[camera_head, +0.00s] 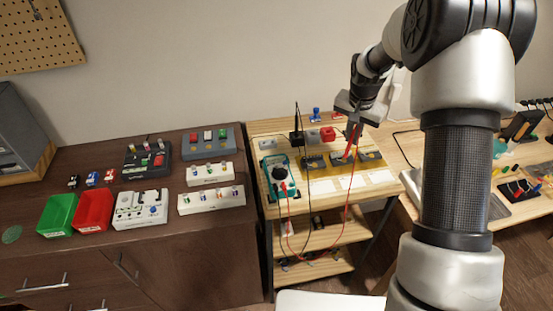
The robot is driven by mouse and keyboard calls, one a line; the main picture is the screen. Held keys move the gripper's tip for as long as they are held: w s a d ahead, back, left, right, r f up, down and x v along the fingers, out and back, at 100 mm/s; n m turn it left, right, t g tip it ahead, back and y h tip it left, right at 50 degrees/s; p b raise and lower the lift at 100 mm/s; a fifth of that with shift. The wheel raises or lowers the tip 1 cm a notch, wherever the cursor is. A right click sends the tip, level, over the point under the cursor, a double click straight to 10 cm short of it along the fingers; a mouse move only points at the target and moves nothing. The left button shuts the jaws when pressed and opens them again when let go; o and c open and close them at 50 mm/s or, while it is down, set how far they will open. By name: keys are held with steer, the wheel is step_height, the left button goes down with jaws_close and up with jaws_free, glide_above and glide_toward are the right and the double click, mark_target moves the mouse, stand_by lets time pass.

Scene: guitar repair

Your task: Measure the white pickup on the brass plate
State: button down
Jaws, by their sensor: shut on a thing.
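My gripper (354,120) is shut on a red test probe (352,142) and holds it tip down over the brass plate (322,173). The probe tip is close to the middle one of the small blocks on the plate; I cannot tell whether it touches. The blocks, a dark one (314,162) among them, are too small to tell which is the white pickup. A teal multimeter (280,176) stands left of the plate, with red and black leads hanging below. A black probe (297,122) stands upright behind the plate.
White cards (352,182) lie along the cart's front. The dark cabinet at left carries a green bin (57,214), a red bin (93,209) and several part holders. Another wooden bench (410,145) stands at right.

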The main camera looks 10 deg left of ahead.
stand_by(0.3)
steer(key=shift+r+p, duration=1.75)
steer(key=shift+r, duration=1.3)
